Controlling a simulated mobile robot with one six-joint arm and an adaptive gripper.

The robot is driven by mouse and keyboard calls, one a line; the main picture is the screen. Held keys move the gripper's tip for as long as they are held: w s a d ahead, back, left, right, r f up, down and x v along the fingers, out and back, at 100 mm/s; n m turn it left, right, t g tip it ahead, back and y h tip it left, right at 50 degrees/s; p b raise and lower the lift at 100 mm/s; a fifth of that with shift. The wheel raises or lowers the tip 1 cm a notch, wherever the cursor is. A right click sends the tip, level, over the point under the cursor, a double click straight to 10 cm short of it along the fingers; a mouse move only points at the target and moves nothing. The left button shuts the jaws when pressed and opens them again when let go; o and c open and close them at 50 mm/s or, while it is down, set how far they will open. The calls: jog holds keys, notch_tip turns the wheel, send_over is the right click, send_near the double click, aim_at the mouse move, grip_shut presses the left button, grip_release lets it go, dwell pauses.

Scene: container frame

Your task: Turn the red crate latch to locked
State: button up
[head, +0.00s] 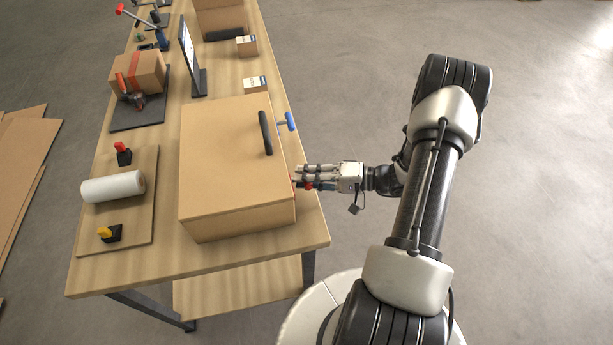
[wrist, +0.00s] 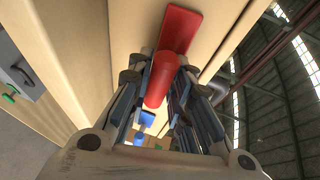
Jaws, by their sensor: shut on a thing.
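The tan crate (head: 225,150) sits on the workbench with a black bar handle (head: 265,132) on top. The red latch (wrist: 180,30) is on the crate's right side; in the wrist view it shows as a flat red plate with a round red knob (wrist: 160,80). My gripper (head: 302,178) reaches the crate's right side from the right. Its fingers are shut on the red knob, which also shows between them in the wrist view. A blue latch (head: 288,122) sticks out farther back on the same side and shows in the wrist view (wrist: 147,118). The fingers hide part of the red latch in the head view.
On the bench (head: 270,85), a board with a white roll (head: 112,187) lies left of the crate. A dark upright panel (head: 190,60) and small boxes (head: 255,85) stand behind it. The floor to the right is clear beyond my arm.

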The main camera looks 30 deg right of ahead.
jog(key=shift+f, duration=0.1)
grip_shut()
jog(key=shift+m, duration=0.3)
jog(key=m+g+p, duration=0.1)
jog(key=m+g, duration=0.1)
jog(key=shift+m, duration=0.4)
jog(key=m+g+p, duration=0.1)
jog(key=m+g, duration=0.1)
jog(key=shift+m+g, duration=0.3)
jog(key=shift+m, duration=0.1)
jog(key=m+g+p, duration=0.1)
jog(key=m+g, duration=0.1)
jog(key=m, duration=0.1)
jog(key=m+g+y, duration=0.1)
jog(key=m+g, duration=0.1)
jog(key=shift+m, duration=0.3)
